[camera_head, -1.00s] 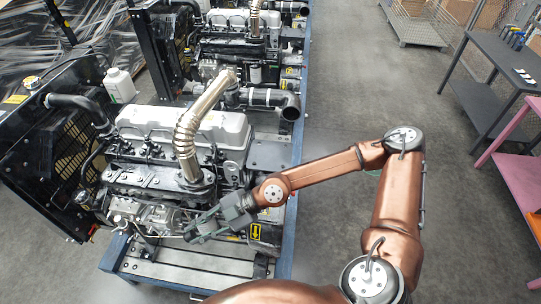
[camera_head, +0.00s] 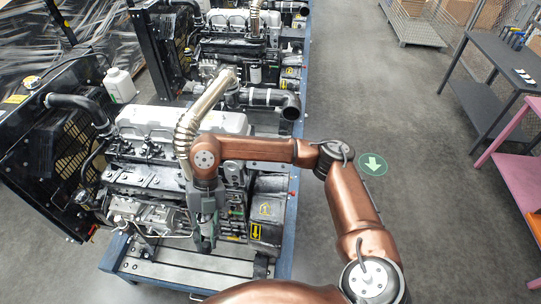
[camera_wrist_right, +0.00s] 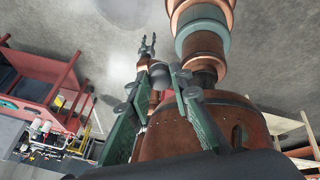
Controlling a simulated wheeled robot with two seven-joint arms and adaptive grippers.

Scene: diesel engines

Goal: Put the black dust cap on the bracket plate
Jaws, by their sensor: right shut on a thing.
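My right gripper (camera_head: 205,243) points down at the near right side of the front engine, above the edge of its bench. In the right wrist view its two dark green fingers (camera_wrist_right: 162,76) are shut on a small dark thing between their tips, taken to be the black dust cap; its shape is hard to make out. I cannot make out the bracket plate for certain; my right forearm covers part of the engine's right side. My left gripper (camera_wrist_right: 148,43) shows small in the right wrist view, its fingers apart; it is not in the head view.
The front engine (camera_head: 150,180) has a tall exhaust pipe (camera_head: 201,108) close to my right wrist. It stands on a blue-framed bench (camera_head: 190,268). A second engine (camera_head: 230,40) stands behind. A dark table (camera_head: 500,62) and a pink shelf (camera_head: 520,180) are at the right. The aisle floor is open.

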